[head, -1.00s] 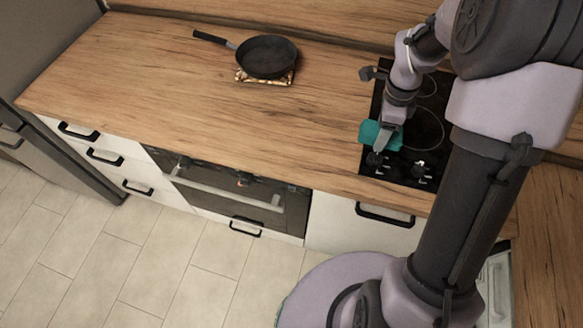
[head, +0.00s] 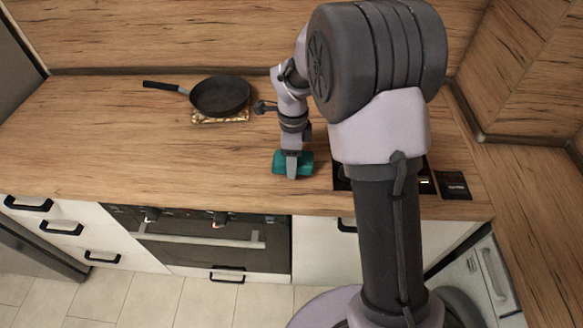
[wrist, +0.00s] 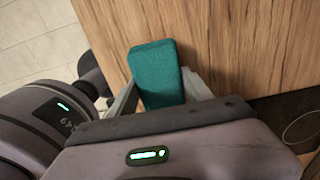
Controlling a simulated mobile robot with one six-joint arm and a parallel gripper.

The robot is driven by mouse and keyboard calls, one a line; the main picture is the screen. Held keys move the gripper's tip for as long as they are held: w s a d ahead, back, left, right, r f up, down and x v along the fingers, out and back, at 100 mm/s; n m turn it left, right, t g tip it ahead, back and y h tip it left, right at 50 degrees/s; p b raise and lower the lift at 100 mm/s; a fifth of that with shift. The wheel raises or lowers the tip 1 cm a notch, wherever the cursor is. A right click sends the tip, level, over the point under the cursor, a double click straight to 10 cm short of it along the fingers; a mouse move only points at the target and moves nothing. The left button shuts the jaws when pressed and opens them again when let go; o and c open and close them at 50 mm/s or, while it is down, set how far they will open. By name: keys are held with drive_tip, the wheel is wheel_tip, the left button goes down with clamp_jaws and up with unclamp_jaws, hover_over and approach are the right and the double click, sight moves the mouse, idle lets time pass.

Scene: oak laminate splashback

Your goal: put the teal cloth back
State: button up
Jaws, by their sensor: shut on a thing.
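The teal cloth (head: 306,162) is a folded block held by my gripper (head: 291,172) at the countertop left of the cooktop. It also shows in the wrist view (wrist: 157,76), between the two fingers of my gripper (wrist: 160,92). My gripper is shut on it. The cloth is over the wooden counter (head: 110,130); I cannot tell whether it touches the surface.
A black frying pan (head: 220,95) rests on a patterned trivet (head: 222,117) left of my gripper. The black cooktop (head: 342,178) is mostly hidden behind my arm. A small dark card-like item (head: 453,185) lies at the right. The counter's left part is clear.

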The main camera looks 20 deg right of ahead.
drive_tip(key=shift+w+a+f+b, duration=0.1)
drive_tip(key=shift+f+b, duration=0.85)
drive_tip(key=shift+f, duration=1)
drive_tip(key=o, duration=1.3)
wheel_tip(320, 180, up, 12)
drive_tip(key=p, duration=0.4)
drive_tip(key=s+a+r+n+t, duration=0.1)
drive_tip(key=s+r+n+t, duration=0.1)
drive_tip(key=s+r+n, duration=0.45)
drive_tip(key=s+a+r+n+t+y, duration=0.1)
drive_tip(key=s+r+n, duration=0.2)
drive_tip(key=s, duration=0.6)
drive_tip(key=s+a+r+n+t+y, duration=0.1)
drive_tip(key=s+a+r+n+t, duration=0.1)
drive_tip(key=s+r+n, duration=0.2)
drive_tip(key=s+n, duration=0.3)
drive_tip(key=s, duration=0.2)
drive_tip(key=shift+s+n+t, duration=0.3)
drive_tip(key=shift+n, duration=0.05)
wheel_tip(320, 180, down, 4)
drive_tip(key=b, duration=0.4)
drive_tip(key=shift+f, duration=0.15)
